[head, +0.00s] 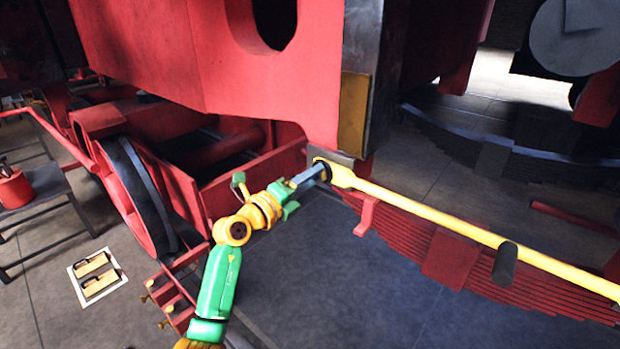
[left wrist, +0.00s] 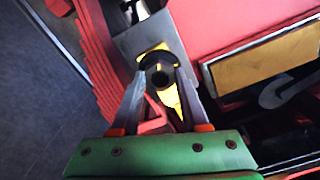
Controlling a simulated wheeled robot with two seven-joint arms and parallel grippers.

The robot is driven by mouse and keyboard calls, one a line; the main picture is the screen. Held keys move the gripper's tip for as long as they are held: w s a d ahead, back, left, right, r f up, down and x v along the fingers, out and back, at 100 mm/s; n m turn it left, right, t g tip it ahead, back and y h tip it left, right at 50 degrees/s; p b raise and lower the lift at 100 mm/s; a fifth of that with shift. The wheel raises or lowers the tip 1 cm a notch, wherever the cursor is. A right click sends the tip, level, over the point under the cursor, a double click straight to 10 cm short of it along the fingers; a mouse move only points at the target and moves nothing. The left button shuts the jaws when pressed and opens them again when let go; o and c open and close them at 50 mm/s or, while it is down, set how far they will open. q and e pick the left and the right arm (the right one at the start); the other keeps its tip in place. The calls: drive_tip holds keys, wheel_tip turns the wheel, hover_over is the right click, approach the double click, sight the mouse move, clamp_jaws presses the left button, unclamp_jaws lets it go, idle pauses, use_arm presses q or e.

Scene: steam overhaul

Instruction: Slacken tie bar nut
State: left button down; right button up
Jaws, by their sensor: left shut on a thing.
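The yellow tie bar (head: 440,217) runs from the frame end at the middle down to the right edge in the head view. A dark round nut (left wrist: 159,77) sits at the bar's end in the left wrist view, with yellow behind it. My left gripper (head: 320,170) reaches the bar's end from the left. In the left wrist view its two grey fingers (left wrist: 160,80) lie on either side of the nut and are shut on it. The fingers partly hide the nut in the head view. My right gripper is not in view.
The red frame (head: 255,75) rises above the bar's end. A red leaf spring (head: 455,258) lies below the bar, and a dark cylinder (head: 505,264) stands out in front of it. A red wheel (head: 135,190) is at left. Dark floor (head: 340,285) is clear below.

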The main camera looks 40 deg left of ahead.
use_arm(q)
drive_tip(key=n, duration=0.7)
drive_tip(key=shift+r+n, duration=0.1)
drive_tip(key=shift+n, duration=0.6)
drive_tip(key=c, duration=0.5)
unclamp_jaws()
drive_tip(key=shift+c, duration=0.2)
drive_tip(key=shift+o, duration=0.7)
drive_tip(key=shift+w, duration=0.15)
